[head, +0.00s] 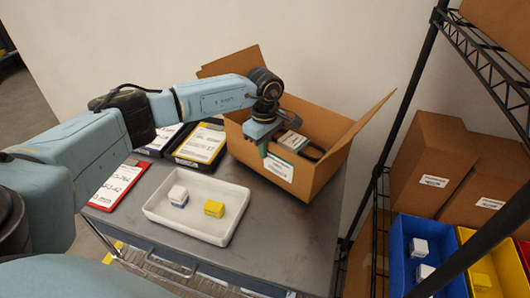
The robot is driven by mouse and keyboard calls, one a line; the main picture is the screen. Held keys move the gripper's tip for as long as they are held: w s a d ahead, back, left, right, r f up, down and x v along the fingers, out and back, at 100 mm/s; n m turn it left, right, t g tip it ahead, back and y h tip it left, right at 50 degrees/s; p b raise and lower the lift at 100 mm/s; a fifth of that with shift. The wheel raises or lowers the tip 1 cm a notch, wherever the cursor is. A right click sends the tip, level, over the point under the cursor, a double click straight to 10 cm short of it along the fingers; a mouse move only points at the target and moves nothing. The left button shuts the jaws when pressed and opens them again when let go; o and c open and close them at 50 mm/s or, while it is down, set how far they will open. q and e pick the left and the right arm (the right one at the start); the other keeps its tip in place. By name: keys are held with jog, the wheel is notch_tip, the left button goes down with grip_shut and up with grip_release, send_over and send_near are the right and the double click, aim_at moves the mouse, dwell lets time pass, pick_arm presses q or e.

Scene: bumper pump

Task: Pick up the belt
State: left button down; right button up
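The black item that looks like the belt (314,152) lies in the open cardboard box (305,178) on the grey table, near the box's right side. Only part of it shows beside a small white-and-dark package. My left gripper (263,150) points down at the left part of the box, left of the belt and apart from it in the picture. Its fingers are small and overlap, so their opening is unclear, and I see nothing held. My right gripper is out of view.
A white tray (158,214) with a white-and-blue cube (178,196) and a yellow cube (214,208) stands in front of the box. Labelled packs (200,146) and a red clipboard (120,187) lie at left. A black shelf rack (398,120) with boxes and bins stands at right.

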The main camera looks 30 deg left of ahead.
pick_arm(q)
jog(key=shift+w+f, duration=0.1)
jog(key=shift+f, duration=0.65)
jog(key=shift+f, duration=0.2)
jog(key=c, duration=1.6)
grip_release()
jog(key=shift+c, duration=0.2)
notch_tip(320, 180, up, 12)
jog(key=shift+r+b, duration=0.1)
jog(key=shift+b, duration=0.4)
